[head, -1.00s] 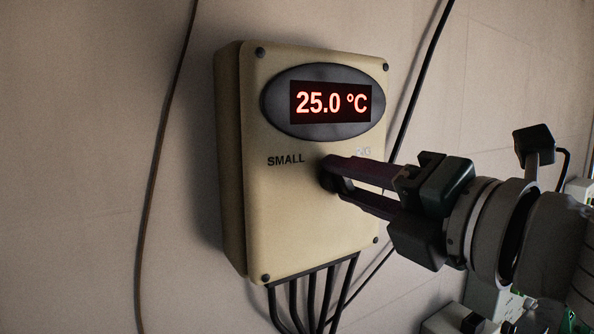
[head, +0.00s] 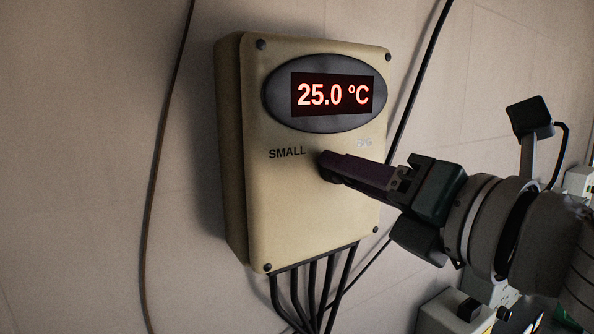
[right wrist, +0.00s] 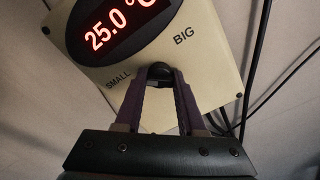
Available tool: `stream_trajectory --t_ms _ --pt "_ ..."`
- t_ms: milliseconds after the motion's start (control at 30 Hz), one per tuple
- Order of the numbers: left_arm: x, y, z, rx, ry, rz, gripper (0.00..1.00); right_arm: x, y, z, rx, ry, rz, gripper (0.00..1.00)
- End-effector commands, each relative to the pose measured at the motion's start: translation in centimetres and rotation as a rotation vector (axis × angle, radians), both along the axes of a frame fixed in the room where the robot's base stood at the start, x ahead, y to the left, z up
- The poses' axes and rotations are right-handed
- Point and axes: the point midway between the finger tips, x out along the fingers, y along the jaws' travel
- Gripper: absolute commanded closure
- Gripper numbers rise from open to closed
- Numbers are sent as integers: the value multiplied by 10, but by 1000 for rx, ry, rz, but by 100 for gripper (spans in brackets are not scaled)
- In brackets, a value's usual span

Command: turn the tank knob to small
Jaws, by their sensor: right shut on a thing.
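The tank control box (head: 300,215) is a beige unit on the wall with a red display (head: 332,95) reading 25.0 °C. Below the display are the labels SMALL (head: 287,153) on the left and BIG (head: 364,142) on the right. The dark knob (right wrist: 160,69) lies between the two labels in the right wrist view. My right gripper (right wrist: 159,76) is shut on the knob, one finger on each side. In the head view the right gripper (head: 326,165) mostly covers the knob, so its pointing direction is hidden. My left gripper is not in view.
Several black cables (head: 313,290) leave the bottom of the box. A dark cable (head: 160,150) runs down the wall to the left, and another (head: 420,75) to the right. Other equipment (head: 456,312) stands at the lower right.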

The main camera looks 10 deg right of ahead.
Motion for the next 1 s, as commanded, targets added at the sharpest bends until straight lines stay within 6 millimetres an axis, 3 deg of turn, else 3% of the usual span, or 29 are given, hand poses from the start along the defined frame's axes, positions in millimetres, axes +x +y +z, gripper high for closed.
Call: stream_trajectory --t_ms 100,133,367,733,1000 --pt "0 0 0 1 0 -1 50 0 0 0 -3 -1 0 100" --pt "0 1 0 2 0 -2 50 0 0 0 -3 -1 0 58" --pt "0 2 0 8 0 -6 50 0 0 0 -1 0 0 32" --pt "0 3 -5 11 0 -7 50 -6 -3 -3 -1 1 0 32" --pt "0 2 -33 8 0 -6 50 -47 -17 -8 -5 2 2 32"
